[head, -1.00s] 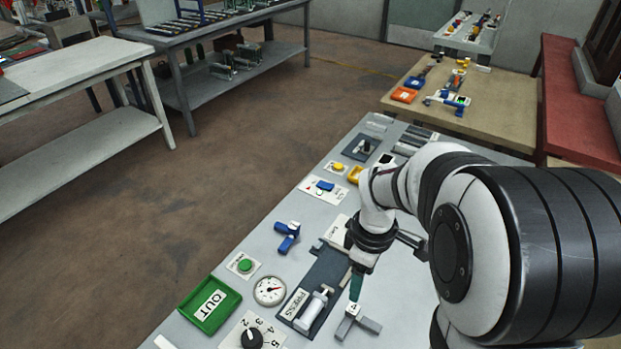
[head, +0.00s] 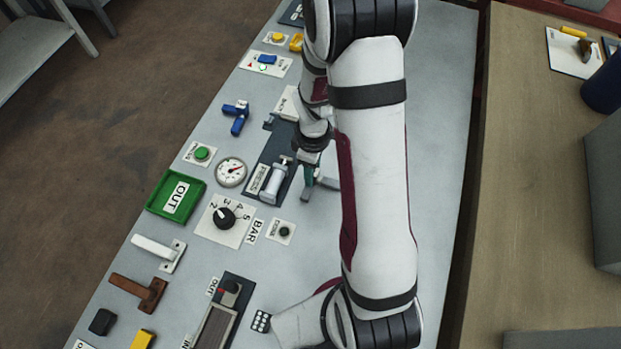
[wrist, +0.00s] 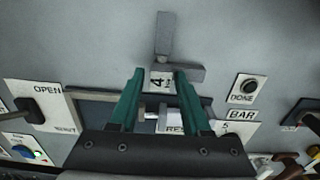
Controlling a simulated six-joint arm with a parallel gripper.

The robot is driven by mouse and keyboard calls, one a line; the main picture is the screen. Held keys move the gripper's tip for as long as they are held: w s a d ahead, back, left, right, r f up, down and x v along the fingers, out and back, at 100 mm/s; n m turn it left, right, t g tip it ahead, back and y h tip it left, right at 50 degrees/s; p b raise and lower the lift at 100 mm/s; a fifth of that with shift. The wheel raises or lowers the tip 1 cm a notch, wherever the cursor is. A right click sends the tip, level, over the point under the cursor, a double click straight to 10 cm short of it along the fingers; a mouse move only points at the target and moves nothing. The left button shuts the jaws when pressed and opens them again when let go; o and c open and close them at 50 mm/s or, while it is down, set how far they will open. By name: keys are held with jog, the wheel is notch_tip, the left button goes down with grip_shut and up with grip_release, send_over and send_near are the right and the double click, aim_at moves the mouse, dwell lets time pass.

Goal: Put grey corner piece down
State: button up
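The grey corner piece (wrist: 165,38) is L-shaped and lies on the grey bench top. It has a white label marked 4 near its corner. My gripper (wrist: 160,73) points down at it, with its two green fingers apart on either side of the label. A gap shows between each fingertip and the label. In the head view my gripper (head: 307,182) is beside the press, and part of the corner piece (head: 327,183) shows at the fingertips. My arm hides the rest.
The press (head: 271,182) stands left of my gripper on a dark plate. A gauge (head: 231,172), a BAR dial (head: 225,217), a DONE button (head: 284,231) and a green OUT tray (head: 165,196) are nearby. Bare bench top (head: 440,130) lies to the right of my arm.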

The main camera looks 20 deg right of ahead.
grip_shut()
notch_tip(320, 180, up, 4)
jog(key=shift+r, duration=0.1)
jog(key=s+d+r, duration=0.7)
jog(key=s+d, duration=0.1)
jog(key=w+d+m, duration=0.4)
jog(key=w+m, duration=1)
jog(key=m, duration=0.3)
jog(key=shift+m, duration=0.5)
jog(key=w+a+f, duration=0.4)
jog(key=w+a, duration=0.1)
jog(key=w+a+f, duration=0.2)
jog(key=w+a, duration=0.1)
jog(key=shift+a, duration=0.25)
jog(key=shift+w+a+f, duration=0.1)
jog(key=shift+f, duration=1)
jog(key=shift+w+a+f, duration=0.1)
jog(key=shift+f, duration=1)
